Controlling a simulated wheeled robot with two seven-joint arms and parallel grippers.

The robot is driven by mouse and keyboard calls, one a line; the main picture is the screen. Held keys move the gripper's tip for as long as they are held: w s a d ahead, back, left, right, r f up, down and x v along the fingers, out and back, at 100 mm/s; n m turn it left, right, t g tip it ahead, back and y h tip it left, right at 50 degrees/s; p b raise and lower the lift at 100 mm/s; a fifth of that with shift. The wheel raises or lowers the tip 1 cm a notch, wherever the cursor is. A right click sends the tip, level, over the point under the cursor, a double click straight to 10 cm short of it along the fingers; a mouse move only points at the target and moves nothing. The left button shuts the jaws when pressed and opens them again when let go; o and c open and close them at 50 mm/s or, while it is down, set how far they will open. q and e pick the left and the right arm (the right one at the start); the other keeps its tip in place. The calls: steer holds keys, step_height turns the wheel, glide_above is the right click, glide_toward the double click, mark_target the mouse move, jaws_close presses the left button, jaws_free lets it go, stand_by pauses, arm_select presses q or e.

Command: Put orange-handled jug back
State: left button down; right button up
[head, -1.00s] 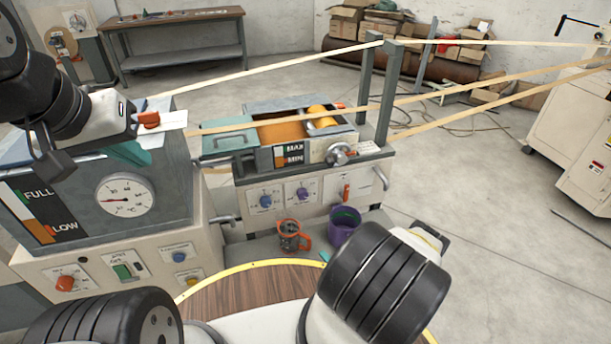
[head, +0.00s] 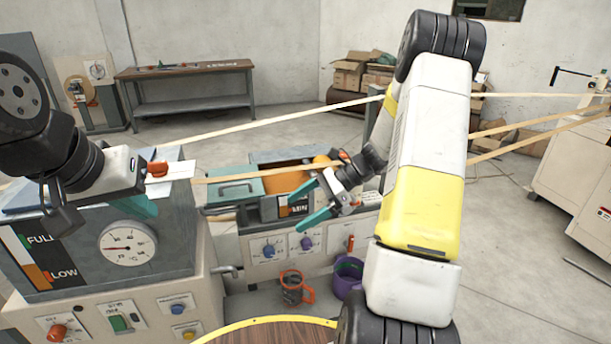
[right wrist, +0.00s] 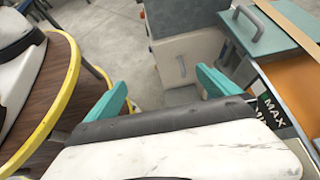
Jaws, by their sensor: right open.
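The orange-handled jug (head: 292,287), a grey cup shape with its orange handle to the right, stands on the low shelf below the middle machine's front panel. My right gripper (head: 297,213) is in front of the machine's trough, above the jug and apart from it. Its teal fingers are spread and empty, and they also show wide apart in the right wrist view (right wrist: 165,92). The jug is not visible in the right wrist view. My left gripper (head: 138,206) is at the left tank by an orange knob; its grip is mostly hidden.
A purple bucket (head: 347,278) stands just right of the jug. The middle machine's trough (head: 285,182) holds orange material. Pale strips (head: 270,174) stretch across above it. A round wooden table with a yellow rim (head: 275,320) is in front.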

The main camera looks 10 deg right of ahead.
steer(key=s+a+r+n+t+h, duration=0.1)
steer(key=s+r+n+t+h, duration=0.4)
steer(key=s+r+n, duration=1.3)
step_height(320, 180, up, 2)
steer(key=s+h, duration=0.1)
steer(key=h, duration=0.3)
steer(key=shift+s+n+t, duration=0.3)
steer(key=shift+t, duration=0.1)
steer(key=shift+a+r, duration=0.1)
